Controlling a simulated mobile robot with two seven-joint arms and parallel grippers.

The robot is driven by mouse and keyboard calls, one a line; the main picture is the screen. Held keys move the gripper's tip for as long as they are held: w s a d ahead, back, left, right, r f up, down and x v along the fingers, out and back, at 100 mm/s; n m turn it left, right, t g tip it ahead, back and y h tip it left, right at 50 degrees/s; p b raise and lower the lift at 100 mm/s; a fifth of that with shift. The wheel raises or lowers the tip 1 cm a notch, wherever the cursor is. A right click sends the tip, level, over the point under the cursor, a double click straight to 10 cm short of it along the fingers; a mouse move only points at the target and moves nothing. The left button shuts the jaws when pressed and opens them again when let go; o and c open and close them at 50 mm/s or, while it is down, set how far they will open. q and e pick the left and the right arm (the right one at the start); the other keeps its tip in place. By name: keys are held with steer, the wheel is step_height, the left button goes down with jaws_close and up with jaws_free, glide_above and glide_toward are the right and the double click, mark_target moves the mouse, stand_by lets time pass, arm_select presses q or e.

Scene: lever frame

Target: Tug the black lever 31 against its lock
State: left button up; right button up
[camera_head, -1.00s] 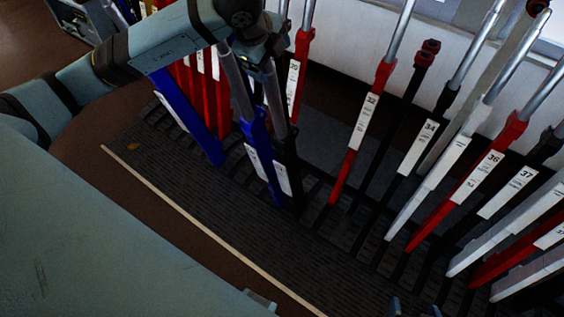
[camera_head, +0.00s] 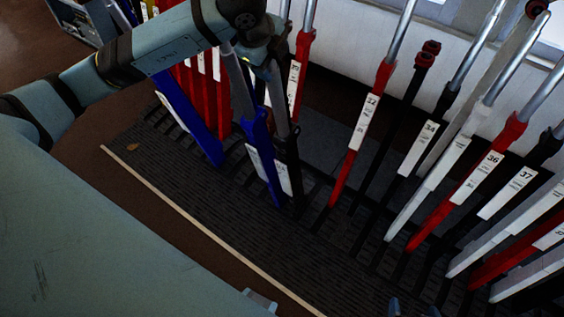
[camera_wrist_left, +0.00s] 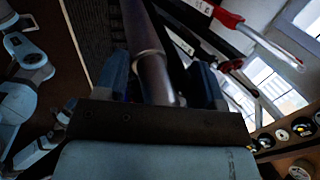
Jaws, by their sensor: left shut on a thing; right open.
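The black lever 31 (camera_head: 291,150) stands between a blue lever and the red lever 32. It has a grey metal handle and a white label, partly hidden by the blue lever; I cannot read its number. My left gripper (camera_head: 272,72) is at the upper part of this lever and shut on its handle. In the left wrist view, the grey handle (camera_wrist_left: 151,65) runs between the two fingers of my left gripper (camera_wrist_left: 160,82). My right gripper (camera_head: 413,308) shows only its tips at the bottom edge, open and apart from the levers.
The blue lever (camera_head: 262,140) leans close on the left. The red lever 32 (camera_head: 345,172) stands to the right, with several more levers beyond. A dark ribbed floor plate (camera_head: 205,195) lies in front, edged by a pale strip (camera_head: 190,217). The space in front is clear.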

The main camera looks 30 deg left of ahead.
arm_select(q)
steer(key=shift+w+f, duration=0.1)
steer(key=shift+w, duration=0.15)
stand_by(0.3)
